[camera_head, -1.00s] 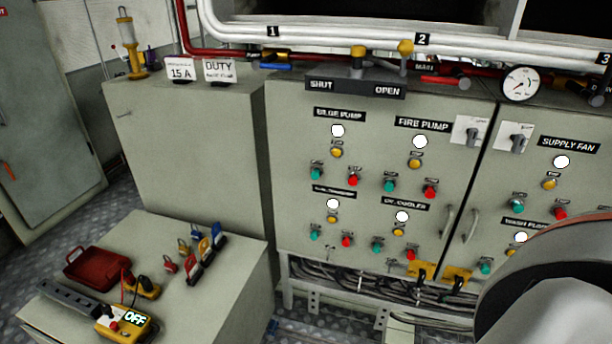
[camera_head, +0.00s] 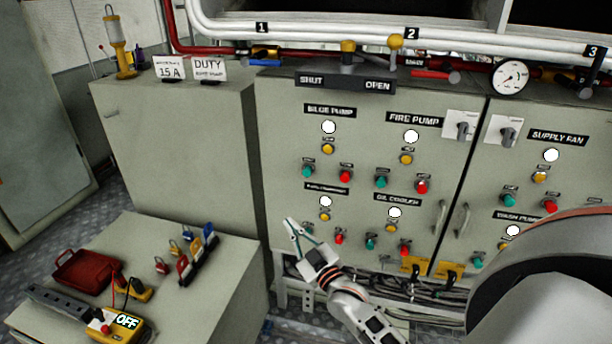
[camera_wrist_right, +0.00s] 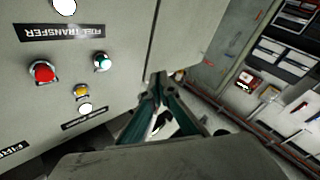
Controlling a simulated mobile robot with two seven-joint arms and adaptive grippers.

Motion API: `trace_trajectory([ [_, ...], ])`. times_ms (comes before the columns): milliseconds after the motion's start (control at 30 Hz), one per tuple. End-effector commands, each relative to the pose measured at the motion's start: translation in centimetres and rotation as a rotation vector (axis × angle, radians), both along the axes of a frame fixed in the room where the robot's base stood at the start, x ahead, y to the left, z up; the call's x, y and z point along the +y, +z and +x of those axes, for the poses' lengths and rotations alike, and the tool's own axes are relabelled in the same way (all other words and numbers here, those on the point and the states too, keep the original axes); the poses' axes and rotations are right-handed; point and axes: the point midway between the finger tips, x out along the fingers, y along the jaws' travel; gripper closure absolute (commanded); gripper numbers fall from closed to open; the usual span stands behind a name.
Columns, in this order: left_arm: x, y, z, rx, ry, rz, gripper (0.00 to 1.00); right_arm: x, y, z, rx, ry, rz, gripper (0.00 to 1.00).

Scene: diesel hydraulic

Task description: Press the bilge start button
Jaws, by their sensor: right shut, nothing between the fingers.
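The bilge pump group sits at the upper left of the grey panel, under its black label (camera_head: 330,111). It has a white lamp (camera_head: 329,127), a yellow light (camera_head: 327,148), a green button (camera_head: 307,171) and a red button (camera_head: 345,176). In the right wrist view the group appears upside down, with the green button (camera_wrist_right: 101,62) beside the red one (camera_wrist_right: 43,72). My right gripper (camera_head: 292,227) is shut and empty, below the green button in the head view and apart from it. Its fingers (camera_wrist_right: 156,84) show in the wrist view. My left gripper is not in view.
The fuel transfer group (camera_head: 326,189) lies just below, and the fire pump group (camera_head: 411,120) is to the right. Pipes and a valve handle (camera_head: 347,47) run above the panel. A low bench (camera_head: 215,290) with tools stands at lower left.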

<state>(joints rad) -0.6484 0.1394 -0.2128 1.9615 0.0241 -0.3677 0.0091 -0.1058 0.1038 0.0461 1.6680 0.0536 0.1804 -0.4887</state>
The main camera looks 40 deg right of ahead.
Motion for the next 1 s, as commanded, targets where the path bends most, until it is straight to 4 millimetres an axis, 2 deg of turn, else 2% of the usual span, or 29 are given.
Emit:
trace_trajectory([
  [33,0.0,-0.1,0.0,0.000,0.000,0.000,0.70,-1.0,1.6,1.1,-0.045,-0.021,-0.009,1.00],
  [133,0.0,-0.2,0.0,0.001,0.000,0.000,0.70,-2.6,4.0,2.4,-0.110,-0.054,-0.026,1.00],
  [300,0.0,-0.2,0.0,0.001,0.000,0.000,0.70,-3.7,5.8,3.3,-0.159,-0.081,-0.038,1.00],
  [733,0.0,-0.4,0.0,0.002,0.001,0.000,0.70,-4.0,5.8,3.5,-0.162,-0.083,-0.039,1.00],
  [1000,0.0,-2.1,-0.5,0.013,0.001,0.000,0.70,-6.1,5.5,5.3,-0.160,-0.083,-0.043,1.00],
])
